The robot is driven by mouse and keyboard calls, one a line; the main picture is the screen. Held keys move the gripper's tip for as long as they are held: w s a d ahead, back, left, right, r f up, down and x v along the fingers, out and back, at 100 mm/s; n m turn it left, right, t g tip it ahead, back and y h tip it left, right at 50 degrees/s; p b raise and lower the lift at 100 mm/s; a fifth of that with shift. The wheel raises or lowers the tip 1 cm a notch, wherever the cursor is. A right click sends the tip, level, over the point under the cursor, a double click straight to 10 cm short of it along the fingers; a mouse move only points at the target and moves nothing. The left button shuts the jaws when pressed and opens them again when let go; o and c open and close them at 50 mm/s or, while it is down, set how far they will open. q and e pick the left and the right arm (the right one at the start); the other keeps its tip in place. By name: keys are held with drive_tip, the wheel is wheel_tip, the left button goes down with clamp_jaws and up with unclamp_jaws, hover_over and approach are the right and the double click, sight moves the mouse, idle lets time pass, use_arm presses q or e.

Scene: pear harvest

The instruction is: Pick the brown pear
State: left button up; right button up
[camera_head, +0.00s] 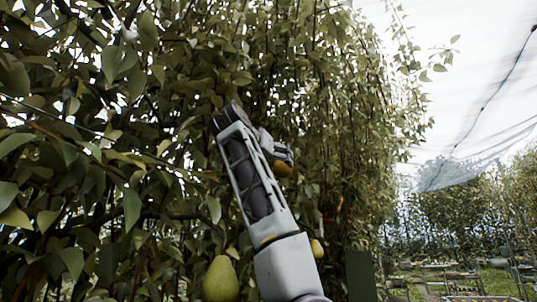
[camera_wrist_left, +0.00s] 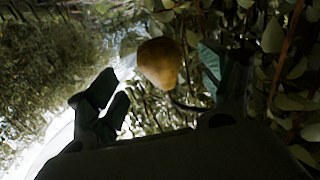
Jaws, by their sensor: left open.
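The brown pear (camera_head: 283,169) hangs among the leaves in the head view, just below my left gripper (camera_head: 282,150), which partly hides it. In the left wrist view the brown pear (camera_wrist_left: 159,63) shows whole, orange-brown and rounded. There the two dark fingers stand apart, one left of the pear and one right of it. The fingers are open, and I see no clear contact with the pear. How deep the pear lies between them I cannot tell. My right gripper is not in view.
A green pear (camera_head: 220,280) hangs below left of my arm, and a smaller yellowish pear (camera_head: 317,248) just right of it. Dense leaves and thin branches (camera_head: 110,150) fill the left and middle. Open sky and netting (camera_head: 470,130) are at the right.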

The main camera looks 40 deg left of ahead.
sight(280, 164)
use_arm(q)
drive_tip(key=p+x, duration=0.1)
drive_tip(key=x, duration=0.4)
drive_tip(key=shift+d+r+p, duration=0.1)
drive_tip(key=shift+p, duration=0.25)
drive_tip(key=shift+x, duration=0.8)
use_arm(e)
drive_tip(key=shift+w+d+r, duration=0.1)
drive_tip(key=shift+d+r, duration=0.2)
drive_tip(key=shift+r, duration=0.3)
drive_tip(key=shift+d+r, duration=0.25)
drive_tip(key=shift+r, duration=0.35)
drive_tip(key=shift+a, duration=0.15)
use_arm(q)
drive_tip(key=c, duration=1.2)
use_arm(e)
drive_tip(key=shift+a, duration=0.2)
use_arm(q)
drive_tip(key=shift+s, duration=0.1)
drive_tip(key=shift+s+d+g+h, duration=0.3)
drive_tip(key=shift+s+g+h, duration=0.1)
drive_tip(key=shift+g, duration=0.2)
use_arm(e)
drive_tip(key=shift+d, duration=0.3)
